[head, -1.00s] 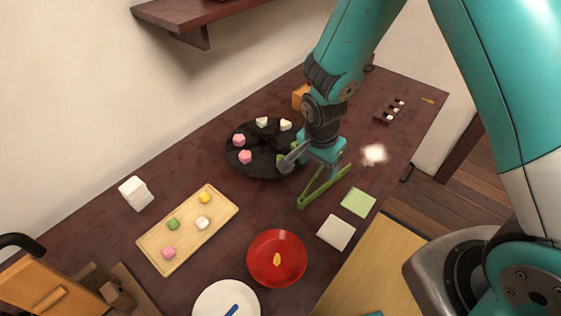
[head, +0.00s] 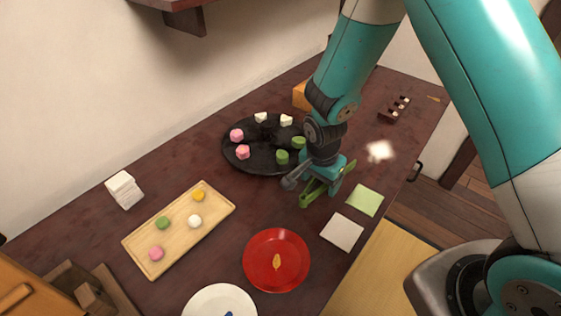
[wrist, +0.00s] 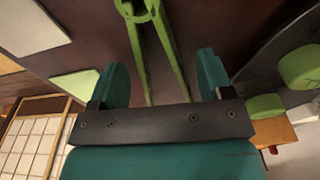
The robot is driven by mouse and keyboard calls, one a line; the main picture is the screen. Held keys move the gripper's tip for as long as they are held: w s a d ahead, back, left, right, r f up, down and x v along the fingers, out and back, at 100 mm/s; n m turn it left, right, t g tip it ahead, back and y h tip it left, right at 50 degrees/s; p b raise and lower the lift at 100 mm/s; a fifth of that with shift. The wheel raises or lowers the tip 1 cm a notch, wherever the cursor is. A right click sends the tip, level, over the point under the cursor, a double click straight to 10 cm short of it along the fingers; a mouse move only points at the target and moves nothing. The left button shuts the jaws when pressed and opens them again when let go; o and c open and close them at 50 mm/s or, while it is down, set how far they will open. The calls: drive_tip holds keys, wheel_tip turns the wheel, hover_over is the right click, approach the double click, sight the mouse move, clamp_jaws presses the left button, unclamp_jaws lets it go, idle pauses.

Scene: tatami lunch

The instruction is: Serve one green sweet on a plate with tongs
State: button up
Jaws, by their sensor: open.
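My gripper (head: 318,184) is open above the table, just right of the black round platter. Green V-shaped tongs (head: 305,200) are at it; in the wrist view the tongs (wrist: 136,35) reach between my two spread fingers (wrist: 161,75), with gaps on both sides. Two green sweets, one nearer (head: 283,157) and one farther (head: 299,142), sit on the black platter (head: 262,163) beside pink and white sweets. Another green sweet (head: 163,222) sits on the wooden tray (head: 212,222). A red plate (head: 262,277) holds a small yellow piece. A white plate (head: 203,299) is cut off below.
A white square (head: 342,232) and a pale green square (head: 365,200) lie right of the red plate. A white stack (head: 124,189) stands at left. An orange block (head: 301,96) is behind the platter. A small dark rack (head: 395,110) is at the far right.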

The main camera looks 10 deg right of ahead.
drive_tip(key=c, duration=0.7)
drive_tip(key=shift+r, duration=0.1)
wheel_tip(320, 180, up, 12)
drive_tip(key=p, duration=1)
drive_tip(key=shift+d, duration=0.1)
